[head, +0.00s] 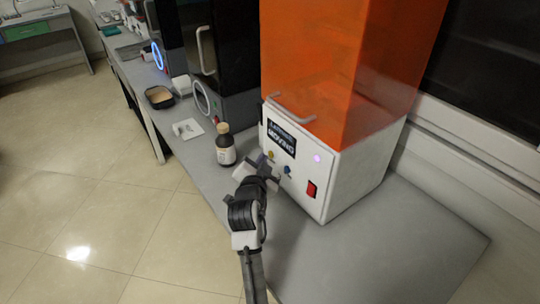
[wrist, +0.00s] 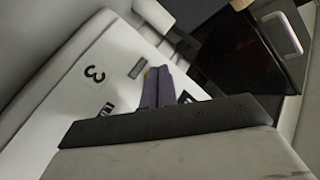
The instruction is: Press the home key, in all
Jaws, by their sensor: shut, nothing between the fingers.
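The machine with an orange cover (head: 350,60) has a white front panel (head: 325,172). Its dark display (head: 282,138) has a lower line reading "MOVING". Below the display are a yellow key (head: 271,155) and a blue key (head: 288,170); I cannot read which is the home key. My gripper (head: 264,160) is at the panel, its fingertips close to the yellow key. In the wrist view its two purple-grey fingers (wrist: 158,76) are together and empty, with a bit of yellow beside the tip. Whether they touch the key I cannot tell.
A red switch (head: 311,189) and a lit purple lamp (head: 317,158) are on the panel's right. A brown bottle (head: 225,148) stands left of my gripper. A black tray (head: 159,97) and dark machines stand farther back. The grey bench (head: 395,245) is clear at front right.

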